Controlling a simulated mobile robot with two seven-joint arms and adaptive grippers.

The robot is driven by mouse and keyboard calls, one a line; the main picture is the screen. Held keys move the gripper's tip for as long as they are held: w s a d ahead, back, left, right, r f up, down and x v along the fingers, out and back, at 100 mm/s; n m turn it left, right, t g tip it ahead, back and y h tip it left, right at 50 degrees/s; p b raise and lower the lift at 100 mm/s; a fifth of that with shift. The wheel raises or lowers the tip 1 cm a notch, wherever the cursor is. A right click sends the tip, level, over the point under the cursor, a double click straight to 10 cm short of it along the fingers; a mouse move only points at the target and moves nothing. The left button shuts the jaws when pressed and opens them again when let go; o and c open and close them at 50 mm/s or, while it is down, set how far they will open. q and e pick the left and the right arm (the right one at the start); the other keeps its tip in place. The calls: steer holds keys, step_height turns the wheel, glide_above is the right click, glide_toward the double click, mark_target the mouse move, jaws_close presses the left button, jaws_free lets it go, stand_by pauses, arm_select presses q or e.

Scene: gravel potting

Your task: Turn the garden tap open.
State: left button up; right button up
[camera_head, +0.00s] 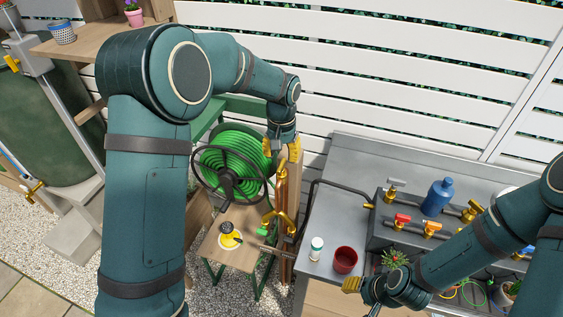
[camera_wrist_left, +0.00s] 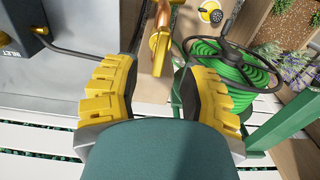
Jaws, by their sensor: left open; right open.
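The brass garden tap (camera_head: 283,217) sits on a copper pipe (camera_head: 281,178) fixed to a wooden post beside the grey bench. Its handle position is too small to tell. My left gripper (camera_head: 282,150) is open near the top of the pipe, above the tap. In the left wrist view, the yellow fingers of this gripper (camera_wrist_left: 157,70) are spread apart. The copper pipe (camera_wrist_left: 161,40) shows between and beyond them, and I cannot tell whether they touch it. My right gripper (camera_head: 362,288) is open near the bench's front edge, away from the tap.
A green hose reel (camera_head: 232,160) stands just left of the post, above a small wooden stand (camera_head: 243,254). The grey bench (camera_head: 325,215) holds a red pot (camera_head: 345,261), a white bottle (camera_head: 316,249), a blue bottle (camera_head: 438,197) and a valve manifold. A white slatted fence stands behind.

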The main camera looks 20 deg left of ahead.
mark_target(282, 164)
arm_select(q)
step_height(282, 164, up, 8)
steer(key=shift+f, duration=0.2)
arm_select(e)
steer(key=shift+s, duration=0.1)
stand_by(0.4)
